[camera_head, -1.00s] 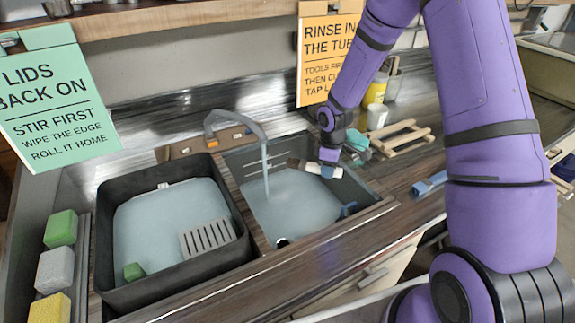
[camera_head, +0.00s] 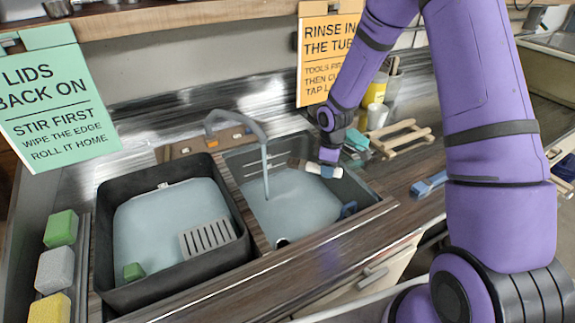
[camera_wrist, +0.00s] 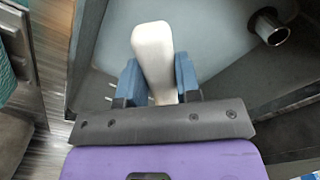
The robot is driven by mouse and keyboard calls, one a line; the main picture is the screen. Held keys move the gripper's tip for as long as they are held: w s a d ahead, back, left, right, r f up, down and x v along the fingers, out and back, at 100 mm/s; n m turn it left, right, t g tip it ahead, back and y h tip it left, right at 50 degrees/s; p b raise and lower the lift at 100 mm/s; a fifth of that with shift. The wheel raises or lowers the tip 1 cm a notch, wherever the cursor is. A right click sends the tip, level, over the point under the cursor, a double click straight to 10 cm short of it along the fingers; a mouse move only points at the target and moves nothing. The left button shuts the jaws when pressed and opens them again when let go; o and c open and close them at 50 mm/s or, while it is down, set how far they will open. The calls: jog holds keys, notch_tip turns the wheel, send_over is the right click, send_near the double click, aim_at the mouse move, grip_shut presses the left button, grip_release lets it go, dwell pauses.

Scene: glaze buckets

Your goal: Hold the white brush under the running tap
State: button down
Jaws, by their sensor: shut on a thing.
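My gripper (camera_head: 328,171) is shut on the white brush (camera_head: 311,167) above the right-hand basin. In the wrist view the brush's white handle (camera_wrist: 152,55) stands between the two blue fingers (camera_wrist: 157,83). In the head view the brush's brown end points left, toward the tap (camera_head: 236,120). Water runs from the tap in a stream (camera_head: 266,175) into the right basin (camera_head: 357,192). The brush's end is to the right of the stream, with a gap between them in the picture.
A dark tub (camera_head: 104,225) of water with a grey grate (camera_head: 208,238) stands left. Sponges (camera_head: 60,228) line the far left edge. A wooden rack (camera_head: 402,138), a white cup (camera_head: 377,117) and a blue-handled brush (camera_head: 429,184) lie right of the basin. A metal pipe (camera_wrist: 270,28) rises in the basin.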

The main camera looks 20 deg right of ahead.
jog(key=shift+d, duration=0.1)
jog(key=s+d+r, duration=0.3)
jog(key=d+r, duration=0.1)
dwell(0.7)
